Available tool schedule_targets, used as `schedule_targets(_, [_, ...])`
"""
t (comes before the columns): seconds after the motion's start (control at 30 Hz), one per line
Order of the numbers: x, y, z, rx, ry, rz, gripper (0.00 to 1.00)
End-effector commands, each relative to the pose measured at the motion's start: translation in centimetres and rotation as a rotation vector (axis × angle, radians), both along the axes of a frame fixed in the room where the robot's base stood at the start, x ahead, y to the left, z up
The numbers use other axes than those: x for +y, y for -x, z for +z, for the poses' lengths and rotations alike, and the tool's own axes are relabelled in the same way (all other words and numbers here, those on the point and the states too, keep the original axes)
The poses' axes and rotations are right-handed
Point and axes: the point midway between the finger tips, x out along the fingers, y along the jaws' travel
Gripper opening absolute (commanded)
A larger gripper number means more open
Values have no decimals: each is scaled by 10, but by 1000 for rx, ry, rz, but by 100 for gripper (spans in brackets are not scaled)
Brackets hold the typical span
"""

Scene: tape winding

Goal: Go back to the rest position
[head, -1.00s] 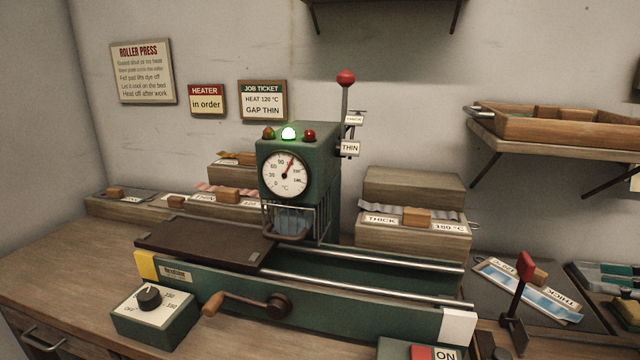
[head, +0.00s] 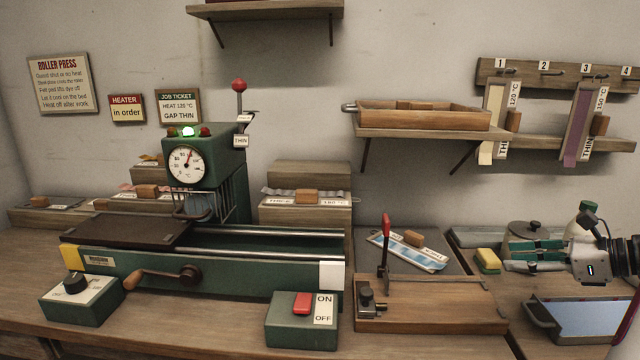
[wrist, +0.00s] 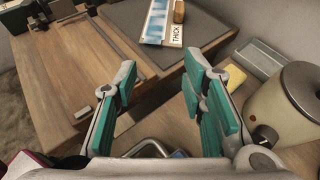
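My gripper (head: 512,248) is at the right of the head view, above the right end of the bench, beside the pot (head: 537,238). In the wrist view my gripper (wrist: 160,75) has its two teal-padded fingers spread apart with nothing between them. The wrist view looks down past the fingers at the bench, with the blue-and-white THICK strip (wrist: 157,22) beyond them. The green roller press (head: 215,155) stands at the left of the head view, its green lamp lit, well apart from my gripper.
A yellow sponge (head: 488,260) and a metal tray (head: 585,318) lie near my gripper. A wooden board with a red-handled lever (head: 386,240) and a green ON/OFF switch box (head: 302,320) stand at the front. A shelf with a wooden tray (head: 425,118) and hanging strips (head: 580,125) are behind.

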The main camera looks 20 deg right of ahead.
Motion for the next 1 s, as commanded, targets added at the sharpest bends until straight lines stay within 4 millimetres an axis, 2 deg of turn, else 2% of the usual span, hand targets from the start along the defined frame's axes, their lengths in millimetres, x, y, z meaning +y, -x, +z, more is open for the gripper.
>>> schedule_targets(0.27, [59,-21,20,21,106,190,38])
schedule_targets(0.47, [129,-31,37,37,237,418,38])
schedule_targets(0.57, [178,-30,46,39,337,587,38])
schedule_targets(0.7, [256,-11,57,30,516,885,38])
schedule_targets(0.8, [301,12,60,11,652,1094,38])
schedule_targets(0.9, [336,41,60,-16,790,1304,38])
schedule_targets(1.0, [362,72,57,-53,933,1506,38])
